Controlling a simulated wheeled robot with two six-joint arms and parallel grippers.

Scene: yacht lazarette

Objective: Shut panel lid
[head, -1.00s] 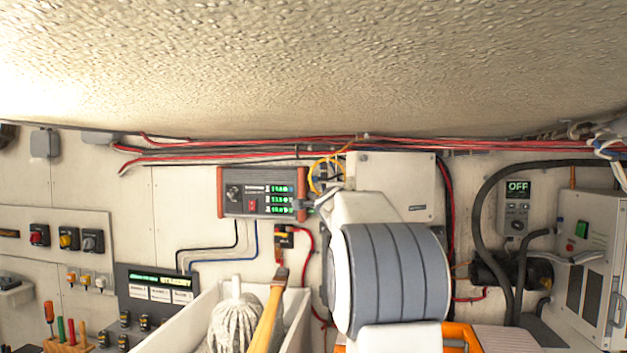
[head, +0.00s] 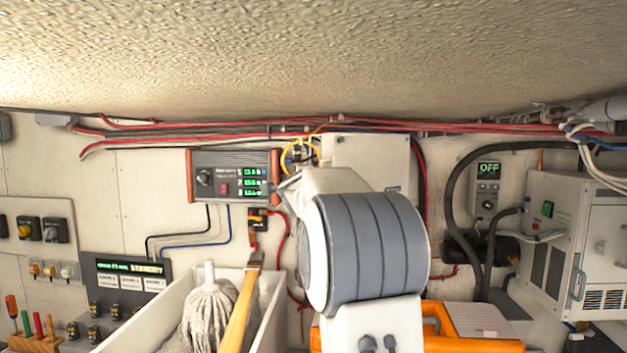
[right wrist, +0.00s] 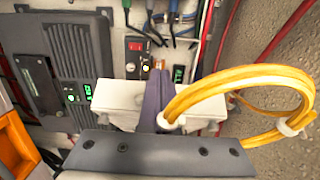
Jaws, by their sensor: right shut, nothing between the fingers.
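A flat white panel (head: 368,163), which looks like the lid, is on the back wall in the head view. Yellow and blue wires (head: 300,155) show at its left edge, and my right arm hides its lower left part. I cannot tell how far it stands open. My right gripper (head: 284,189) is left of and below the panel, by the right end of the red-sided meter (head: 233,175). In the right wrist view its fingers (right wrist: 158,72) are together and empty, and a yellow cable loop (right wrist: 262,76) curves close beside them. My left gripper is not in view.
A white bin (head: 145,317) with a mop (head: 208,312) and a wooden handle (head: 240,318) stands below the meter. Red cables (head: 215,143) run along the wall top beneath the low ceiling. A black hose (head: 449,185) and a white cabinet (head: 590,240) are at right.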

